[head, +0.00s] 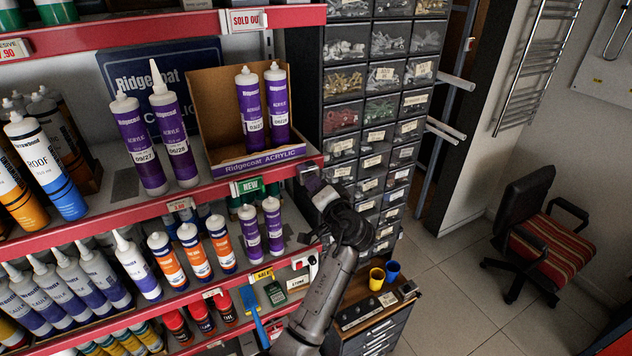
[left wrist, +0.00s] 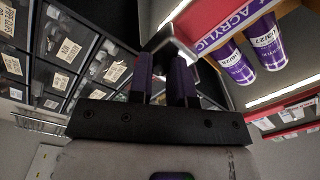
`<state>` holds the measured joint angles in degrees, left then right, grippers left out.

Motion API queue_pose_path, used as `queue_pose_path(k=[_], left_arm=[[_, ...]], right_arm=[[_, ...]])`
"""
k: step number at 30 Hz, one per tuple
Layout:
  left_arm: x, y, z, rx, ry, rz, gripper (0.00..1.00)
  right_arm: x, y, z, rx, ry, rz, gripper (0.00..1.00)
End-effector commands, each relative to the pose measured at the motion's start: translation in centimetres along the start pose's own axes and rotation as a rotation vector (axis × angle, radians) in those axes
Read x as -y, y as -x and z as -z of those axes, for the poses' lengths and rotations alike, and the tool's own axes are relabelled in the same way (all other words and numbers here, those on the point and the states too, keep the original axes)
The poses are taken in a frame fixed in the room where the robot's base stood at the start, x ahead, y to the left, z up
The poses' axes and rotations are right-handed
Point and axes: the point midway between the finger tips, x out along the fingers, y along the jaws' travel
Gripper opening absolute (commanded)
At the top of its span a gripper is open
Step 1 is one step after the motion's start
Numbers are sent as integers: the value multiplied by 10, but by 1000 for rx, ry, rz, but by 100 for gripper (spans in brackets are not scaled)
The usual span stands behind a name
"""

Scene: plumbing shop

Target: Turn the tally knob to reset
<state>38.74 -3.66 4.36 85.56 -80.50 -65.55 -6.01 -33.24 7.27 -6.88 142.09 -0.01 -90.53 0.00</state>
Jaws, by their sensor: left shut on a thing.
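My left gripper (head: 311,180) is at the right end of the middle red shelf, beside the drawer rack. In the left wrist view its two dark purplish fingers (left wrist: 165,78) are close together and reach to a small grey angular piece (left wrist: 166,42) at the shelf end. The jaws are shut on it. I take it to be the tally knob, but its face and marks are hidden by the fingers, so its setting cannot be read. My right gripper is not in view.
Two purple acrylic tubes (head: 250,108) stand in a cardboard display box (head: 213,92) close to the gripper. The drawer rack (head: 371,103) is just to its right. A low cabinet (head: 378,318) with yellow and blue cups stands below. Open floor and a chair (head: 543,232) lie further right.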

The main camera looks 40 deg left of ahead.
Motion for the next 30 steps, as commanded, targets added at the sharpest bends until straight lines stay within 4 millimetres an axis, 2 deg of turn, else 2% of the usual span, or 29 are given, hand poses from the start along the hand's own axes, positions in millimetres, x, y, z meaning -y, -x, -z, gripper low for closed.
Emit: queue_pose_path(k=[1, 15, 30], left_arm=[[3, 0, 2, -3, -47, 1, 0], [3, 0, 2, -13, -444, 3, 0], [1, 0, 0, -17, -636, 4, 0]], right_arm=[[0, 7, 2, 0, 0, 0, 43], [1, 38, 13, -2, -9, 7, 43], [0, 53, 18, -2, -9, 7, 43]])
